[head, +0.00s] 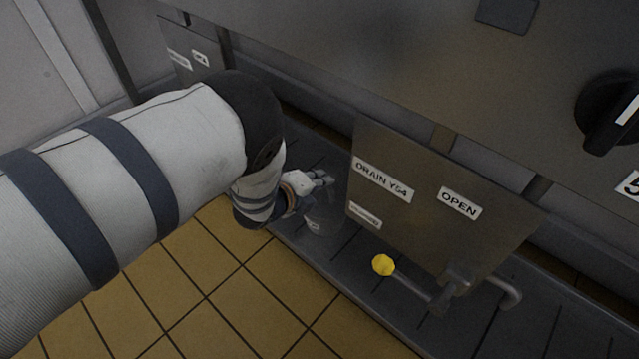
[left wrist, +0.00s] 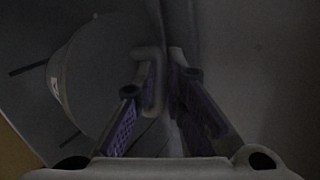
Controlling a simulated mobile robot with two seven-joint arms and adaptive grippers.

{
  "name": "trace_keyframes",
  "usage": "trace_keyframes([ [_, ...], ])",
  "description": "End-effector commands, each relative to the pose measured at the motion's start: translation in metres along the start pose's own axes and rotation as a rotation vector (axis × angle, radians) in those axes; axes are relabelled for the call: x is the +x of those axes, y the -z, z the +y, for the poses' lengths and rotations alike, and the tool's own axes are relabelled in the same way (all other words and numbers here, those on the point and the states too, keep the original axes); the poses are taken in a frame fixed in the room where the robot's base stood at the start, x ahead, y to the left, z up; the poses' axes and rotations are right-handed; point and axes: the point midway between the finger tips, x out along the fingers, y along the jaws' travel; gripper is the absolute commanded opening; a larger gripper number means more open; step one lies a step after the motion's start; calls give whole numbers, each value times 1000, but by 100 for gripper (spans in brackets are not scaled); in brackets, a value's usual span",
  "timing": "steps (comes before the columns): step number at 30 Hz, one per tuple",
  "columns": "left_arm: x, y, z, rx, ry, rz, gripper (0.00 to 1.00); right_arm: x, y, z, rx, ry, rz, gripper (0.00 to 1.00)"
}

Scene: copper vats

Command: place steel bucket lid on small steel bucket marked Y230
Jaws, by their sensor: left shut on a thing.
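My left gripper (head: 322,178) reaches down beside the drain panel in the head view, just above a small steel bucket (head: 323,217). The bucket stands on the dark grated channel, with a small pale label low on its side. In the left wrist view, my left gripper (left wrist: 158,88) is shut on a pale bar that looks like the handle of the steel bucket lid (left wrist: 105,75). The round lid lies over the bucket (left wrist: 57,85), whose labelled side shows at the left. The label is too small to read. I cannot tell whether the lid touches the rim. My right gripper is out of view.
A metal panel (head: 400,215) marked "DRAIN Y54" and "OPEN" stands close to the right of the gripper. A valve lever with a yellow knob (head: 383,265) juts out below it. The dark channel (head: 385,308) borders an open yellow tiled floor (head: 235,290).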

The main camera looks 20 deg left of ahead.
Motion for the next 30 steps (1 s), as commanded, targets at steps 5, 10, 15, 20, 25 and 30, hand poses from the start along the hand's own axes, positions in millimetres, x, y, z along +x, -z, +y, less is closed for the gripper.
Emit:
trace_keyframes([
  [5, 2, 1, 2, 0, 1, 0, 0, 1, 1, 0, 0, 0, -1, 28],
  [10, 1, 0, 2, 0, 0, 0, 31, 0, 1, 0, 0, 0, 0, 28],
  [15, 1, 0, 2, 0, 0, 0, 31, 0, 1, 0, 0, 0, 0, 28],
  [20, -15, -1, -3, 0, -1, 0, 31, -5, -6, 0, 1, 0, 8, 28],
  [25, -64, -2, -8, 2, 2, -2, 31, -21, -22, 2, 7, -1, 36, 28],
  [30, -103, -2, -6, 2, 1, -2, 31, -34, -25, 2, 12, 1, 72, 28],
])
